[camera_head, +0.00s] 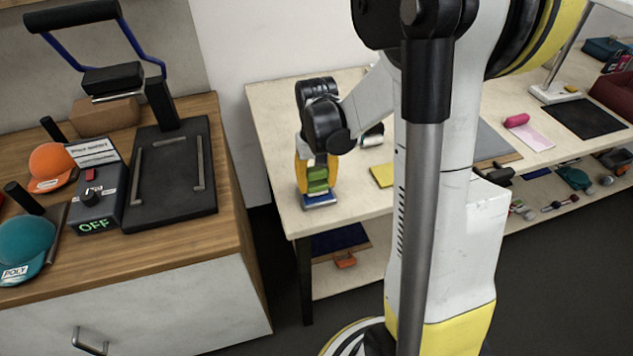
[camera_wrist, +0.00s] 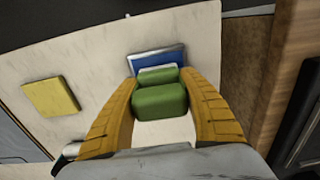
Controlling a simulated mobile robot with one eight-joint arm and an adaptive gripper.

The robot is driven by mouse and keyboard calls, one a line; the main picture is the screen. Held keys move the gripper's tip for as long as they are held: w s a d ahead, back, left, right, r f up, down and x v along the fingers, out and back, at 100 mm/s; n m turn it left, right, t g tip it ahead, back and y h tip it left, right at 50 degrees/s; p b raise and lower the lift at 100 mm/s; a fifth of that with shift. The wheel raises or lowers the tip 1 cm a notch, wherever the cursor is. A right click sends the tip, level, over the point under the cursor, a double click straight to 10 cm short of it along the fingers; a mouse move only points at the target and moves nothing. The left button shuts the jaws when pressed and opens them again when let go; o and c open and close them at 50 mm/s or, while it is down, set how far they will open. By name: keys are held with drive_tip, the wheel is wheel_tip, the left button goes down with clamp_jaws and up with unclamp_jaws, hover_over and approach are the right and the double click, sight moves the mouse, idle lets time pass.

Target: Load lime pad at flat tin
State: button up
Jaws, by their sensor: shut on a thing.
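The lime pad (camera_head: 318,174) is a green block with a rounded green upper part and a paler lower layer. My gripper (camera_head: 317,183) points down at the near left corner of the pale table, its yellow fingers shut on the pad. The wrist view shows the pad (camera_wrist: 160,101) between both fingers of the gripper (camera_wrist: 160,80). The flat tin (camera_head: 320,202), shallow with a blue face and a silvery rim, lies right below the pad. The pad hides part of the tin (camera_wrist: 142,61) in the wrist view. I cannot tell whether pad and tin touch.
A yellow square (camera_head: 382,175) lies on the table right of the gripper, with a dark object (camera_head: 373,136) behind it. A wooden counter with a heat press (camera_head: 170,172), its box reading OFF, and caps stands left across a gap. Bare tabletop lies around the tin.

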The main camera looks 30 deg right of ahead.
sight(317, 168)
drive_tip(key=shift+f+b, duration=0.45)
idle(1.3)
drive_tip(key=shift+r, duration=0.15)
drive_tip(key=shift+c, duration=0.5)
wheel_tip(317, 168, up, 7)
drive_tip(key=p, duration=0.5)
drive_tip(key=shift+f, duration=0.2)
